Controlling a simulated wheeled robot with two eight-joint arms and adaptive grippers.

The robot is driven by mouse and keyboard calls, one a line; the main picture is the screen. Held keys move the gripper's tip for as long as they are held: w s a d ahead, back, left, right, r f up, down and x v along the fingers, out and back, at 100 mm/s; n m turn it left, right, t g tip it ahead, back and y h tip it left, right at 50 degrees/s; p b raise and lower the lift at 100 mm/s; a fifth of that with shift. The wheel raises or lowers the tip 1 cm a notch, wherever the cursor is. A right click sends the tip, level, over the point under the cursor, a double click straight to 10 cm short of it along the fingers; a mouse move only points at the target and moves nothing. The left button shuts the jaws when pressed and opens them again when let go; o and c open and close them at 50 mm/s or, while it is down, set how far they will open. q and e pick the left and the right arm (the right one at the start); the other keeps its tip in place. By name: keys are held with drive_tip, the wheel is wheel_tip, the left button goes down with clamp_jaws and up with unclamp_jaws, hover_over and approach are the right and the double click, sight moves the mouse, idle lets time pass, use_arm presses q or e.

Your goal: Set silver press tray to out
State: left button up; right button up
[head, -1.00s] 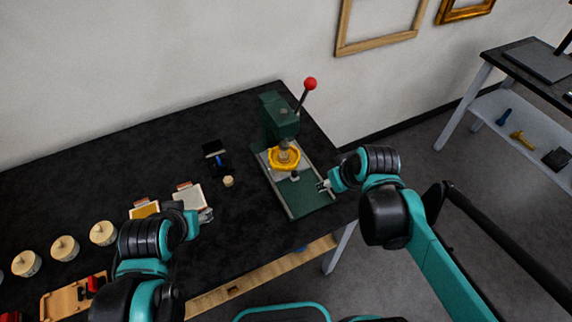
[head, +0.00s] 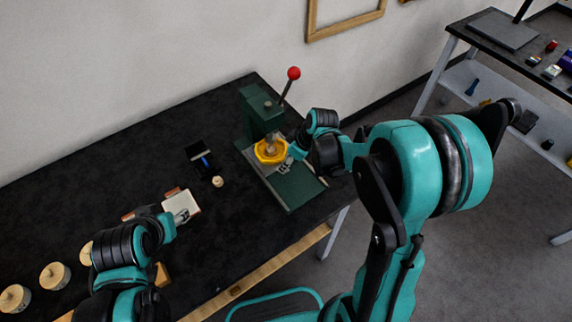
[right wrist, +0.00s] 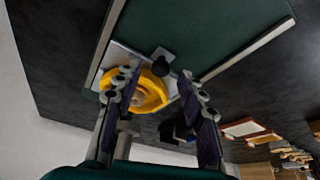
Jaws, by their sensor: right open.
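The green press (head: 258,115) with a red-ball lever (head: 293,73) stands on the black table. A yellow ring (head: 270,151) sits around its ram; it also shows in the right wrist view (right wrist: 152,98). The silver tray (right wrist: 116,53) lies partly under the ring, with a dark knob (right wrist: 162,58) at its edge. My right gripper (head: 287,166) is at the tray's front; in the right wrist view its open fingers (right wrist: 160,80) point at the knob, which lies between and beyond the tips. Contact cannot be told. My left gripper (head: 182,216) is over a white pad; its jaws are unclear.
A small wooden knob (head: 217,181) and a dark stand with a blue item (head: 205,163) are left of the press. Round wooden-topped pieces (head: 55,276) are at lower left. A side table (head: 500,30) stands at right. The press's green base (head: 297,187) is clear in front.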

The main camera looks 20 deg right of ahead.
drive_tip(key=shift+x, duration=0.75)
clamp_jaws()
drive_tip(key=s+d, duration=0.1)
drive_tip(key=s, duration=0.3)
drive_tip(key=s+d, duration=0.2)
drive_tip(key=s, duration=0.3)
drive_tip(key=s+d, duration=0.2)
drive_tip(key=s, duration=0.2)
drive_tip(key=shift+s, duration=0.3)
unclamp_jaws()
drive_tip(key=shift+s, duration=0.1)
drive_tip(key=shift+r, duration=0.1)
